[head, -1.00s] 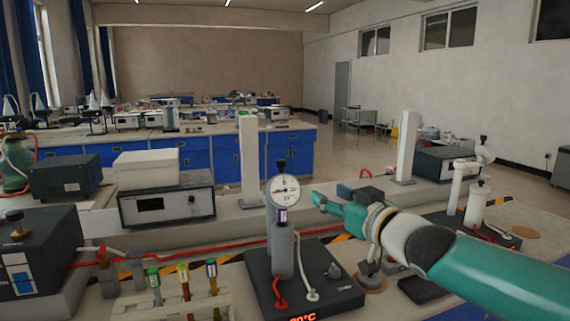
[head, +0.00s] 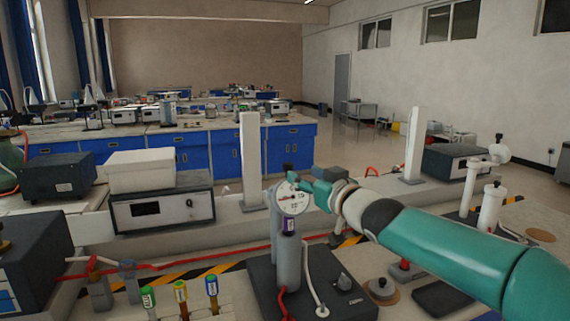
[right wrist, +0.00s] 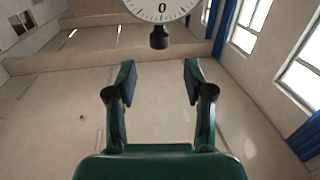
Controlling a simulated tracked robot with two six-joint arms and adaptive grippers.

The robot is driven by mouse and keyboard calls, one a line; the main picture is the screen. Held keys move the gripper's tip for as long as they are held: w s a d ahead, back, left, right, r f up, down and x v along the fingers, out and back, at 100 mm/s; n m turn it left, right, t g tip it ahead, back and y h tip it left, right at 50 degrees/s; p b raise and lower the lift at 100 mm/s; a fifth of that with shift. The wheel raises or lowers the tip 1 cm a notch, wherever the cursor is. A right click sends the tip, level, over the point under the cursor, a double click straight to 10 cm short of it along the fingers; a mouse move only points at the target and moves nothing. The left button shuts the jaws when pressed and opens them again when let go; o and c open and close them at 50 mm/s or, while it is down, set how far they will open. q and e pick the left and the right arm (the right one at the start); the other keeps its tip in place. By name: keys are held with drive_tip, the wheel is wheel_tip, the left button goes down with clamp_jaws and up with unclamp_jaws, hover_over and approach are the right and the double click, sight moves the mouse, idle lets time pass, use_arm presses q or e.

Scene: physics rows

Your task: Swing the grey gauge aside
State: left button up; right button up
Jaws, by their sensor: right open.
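The grey gauge has a round white dial (head: 293,201) and sits atop a grey cylinder (head: 288,258) on a dark base (head: 345,296) in the head view. A black knob (head: 288,168) shows at the dial's top. The lower dial edge (right wrist: 160,10) and a black knob (right wrist: 159,38) also show at the top of the right wrist view. My right gripper (head: 308,182) is at the dial's upper right. In the wrist view its two fingers (right wrist: 158,72) are apart with nothing between them; the knob is just beyond their tips. Contact cannot be told. My left gripper is not seen.
A rack with several capped vials (head: 181,293) stands left of the base. A red cable (head: 190,258) runs along the bench behind. A white post (head: 253,160) and an instrument box (head: 161,208) stand farther back. White fittings (head: 490,205) stand at the right.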

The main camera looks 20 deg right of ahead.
sight(291, 165)
drive_tip(key=w+p, duration=0.1)
drive_tip(key=w, duration=0.1)
drive_tip(key=w+a+p, duration=0.1)
drive_tip(key=w, duration=0.2)
drive_tip(key=w+p, duration=0.1)
drive_tip(key=w, duration=0.1)
drive_tip(key=shift+w+a+r, duration=0.15)
drive_tip(key=shift+w+a, duration=0.05)
drive_tip(key=shift+w, duration=0.1)
drive_tip(key=shift+w+a, duration=0.1)
drive_tip(key=shift+w, duration=0.45)
drive_tip(key=shift+c, duration=0.3)
clamp_jaws()
